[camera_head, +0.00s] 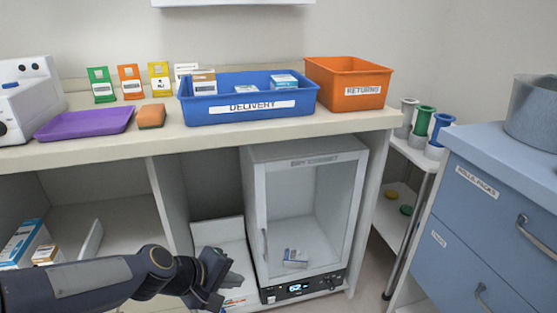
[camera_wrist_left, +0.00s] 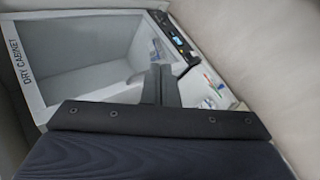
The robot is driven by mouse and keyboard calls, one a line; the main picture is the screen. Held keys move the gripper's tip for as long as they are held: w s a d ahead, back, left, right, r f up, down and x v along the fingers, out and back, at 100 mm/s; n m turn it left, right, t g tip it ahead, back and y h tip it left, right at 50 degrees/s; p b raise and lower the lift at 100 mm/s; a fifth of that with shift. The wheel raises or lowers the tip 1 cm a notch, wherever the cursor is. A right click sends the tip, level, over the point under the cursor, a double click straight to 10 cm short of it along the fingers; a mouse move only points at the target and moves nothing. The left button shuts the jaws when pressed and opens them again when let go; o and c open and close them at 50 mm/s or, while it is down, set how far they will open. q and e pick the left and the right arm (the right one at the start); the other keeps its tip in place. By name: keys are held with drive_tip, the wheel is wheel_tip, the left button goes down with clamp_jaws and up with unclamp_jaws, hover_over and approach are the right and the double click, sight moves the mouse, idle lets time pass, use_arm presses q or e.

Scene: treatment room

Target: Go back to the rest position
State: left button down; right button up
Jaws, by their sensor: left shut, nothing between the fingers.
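My left gripper (camera_head: 232,283) reaches in from the lower left of the head view. It is shut and empty, in front of the lower shelf and just left of the dry cabinet (camera_head: 254,212). In the left wrist view the shut fingers (camera_wrist_left: 160,84) point toward the dry cabinet's glass front (camera_wrist_left: 90,62). My right gripper is in neither view.
A blue delivery bin (camera_head: 210,112), an orange returns bin (camera_head: 350,103), a purple tray (camera_head: 85,123) and an orange sponge (camera_head: 151,117) stand on the counter (camera_head: 120,150). A blue drawer cabinet (camera_head: 470,230) is at right. Boxes (camera_head: 22,243) sit on the lower left shelf near my arm.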

use_arm(q)
drive_tip(key=s+a+r+m+y, duration=0.1)
drive_tip(key=s+a+m, duration=0.35)
drive_tip(key=s, duration=0.55)
drive_tip(key=s+a+r+m+y, duration=0.25)
drive_tip(key=s+a, duration=0.35)
drive_tip(key=s, duration=0.3)
wheel_tip(320, 180, up, 33)
drive_tip(key=p, duration=3.4)
drive_tip(key=shift+s+a+r+m+h, duration=0.15)
drive_tip(key=shift+s+m+h, duration=0.15)
drive_tip(key=shift+s+h, duration=0.1)
